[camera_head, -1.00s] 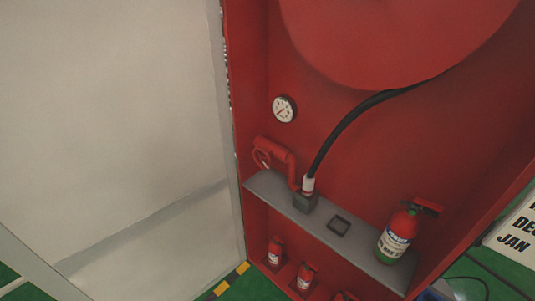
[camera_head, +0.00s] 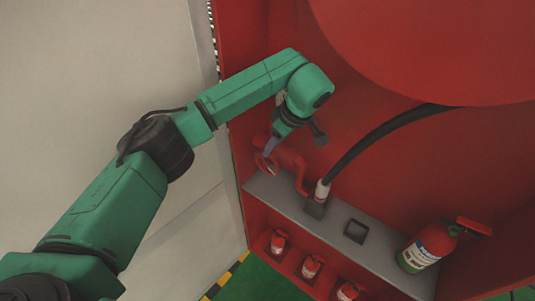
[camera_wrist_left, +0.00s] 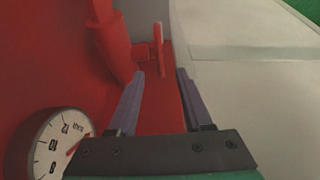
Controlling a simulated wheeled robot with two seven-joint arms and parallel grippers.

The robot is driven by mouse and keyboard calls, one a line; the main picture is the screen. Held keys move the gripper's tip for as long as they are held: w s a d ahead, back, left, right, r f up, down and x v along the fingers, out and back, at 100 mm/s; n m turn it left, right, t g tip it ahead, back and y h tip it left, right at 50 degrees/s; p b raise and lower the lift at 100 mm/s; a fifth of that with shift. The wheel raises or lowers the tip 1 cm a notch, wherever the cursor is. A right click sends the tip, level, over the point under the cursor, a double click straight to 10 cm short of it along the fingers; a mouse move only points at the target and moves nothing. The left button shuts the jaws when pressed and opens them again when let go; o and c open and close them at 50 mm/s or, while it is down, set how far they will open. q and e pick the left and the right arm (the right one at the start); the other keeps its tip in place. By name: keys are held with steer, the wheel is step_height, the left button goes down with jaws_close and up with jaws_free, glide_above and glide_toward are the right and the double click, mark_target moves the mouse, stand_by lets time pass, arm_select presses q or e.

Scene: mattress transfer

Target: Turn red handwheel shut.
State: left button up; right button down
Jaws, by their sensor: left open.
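The red handwheel (camera_head: 265,163) sits at the left end of a red pipe (camera_head: 290,160) above the grey shelf in the red cabinet. In the left wrist view the handwheel (camera_wrist_left: 158,47) shows nearly edge-on, beyond the fingertips and lined up with the gap between them. My left gripper (camera_head: 271,146) is at the handwheel, its fingers partly covering it in the head view. The left wrist view shows the gripper (camera_wrist_left: 160,73) open, with nothing between its fingers. I cannot tell whether a finger touches the wheel. My right gripper is not in view.
A gauge (camera_wrist_left: 62,142) is close beside the gripper. A black hose (camera_head: 375,140) rises from the grey shelf (camera_head: 385,257) toward the large red reel (camera_head: 430,45). A fire extinguisher (camera_head: 430,246) stands at right; small extinguishers (camera_head: 310,268) are below. A pale panel (camera_head: 90,80) is left.

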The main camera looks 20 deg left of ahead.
mark_target(262, 170)
arm_select(q)
steer(key=f+p, duration=0.2)
steer(key=f, duration=0.1)
steer(key=shift+s+a, duration=0.15)
steer(key=shift+a, duration=0.25)
steer(key=x, duration=0.2)
steer(key=p+x, duration=0.1)
steer(key=x, duration=0.1)
steer(key=p+x, duration=0.1)
steer(key=x, duration=0.1)
steer(key=shift+w+a+f, duration=0.1)
steer(key=shift+w+a, duration=0.1)
steer(key=shift+w, duration=0.25)
steer(key=shift+a+f, duration=0.1)
steer(key=shift+f, duration=0.25)
steer(key=shift+s, duration=0.1)
steer(key=shift+c, duration=0.6)
jaws_close()
steer(key=f+h+b, duration=0.1)
steer(key=b, duration=0.2)
steer(key=shift+g+h, duration=0.3)
steer(key=shift+h+b, duration=0.4)
steer(key=shift+r, duration=0.3)
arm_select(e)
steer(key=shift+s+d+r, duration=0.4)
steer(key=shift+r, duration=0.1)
